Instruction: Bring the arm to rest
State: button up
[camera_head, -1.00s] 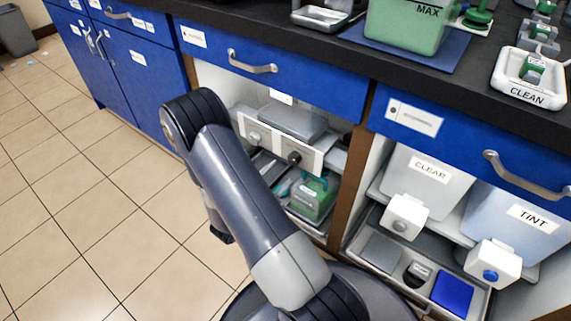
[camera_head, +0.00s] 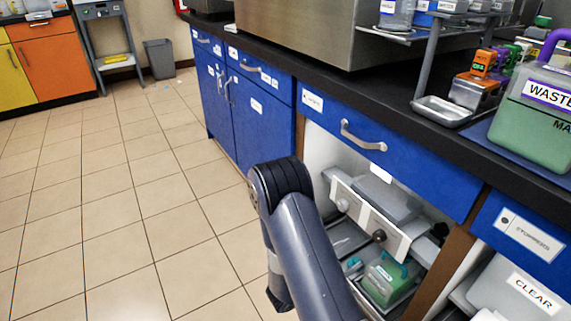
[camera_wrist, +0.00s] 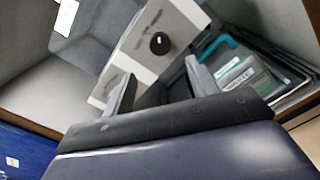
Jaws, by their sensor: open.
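My arm (camera_head: 310,250) stands in front of the blue counter, folded with its elbow near the open shelf bay. In the head view my gripper is hidden behind my arm. In the wrist view my gripper (camera_wrist: 158,88) shows two grey fingers spread apart, with nothing between them. Beyond the fingers is a white panel with a black knob (camera_wrist: 159,43), part of a grey unit in the open bay. A green box (camera_wrist: 240,80) with a teal handle sits right of the fingers, apart from them.
The blue drawer (camera_head: 390,165) above the bay is shut. A waste container (camera_head: 537,110) and a metal tray (camera_head: 440,110) stand on the black counter. Blue cabinets (camera_head: 245,110) run to the back. The tiled floor (camera_head: 120,200) at left is clear. A grey bin (camera_head: 159,59) stands far back.

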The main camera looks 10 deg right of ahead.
aim_at(376, 238)
jog(key=b+x, duration=0.2)
jog(key=x, duration=0.8)
jog(key=shift+b, duration=0.35)
jog(key=shift+a, duration=0.1)
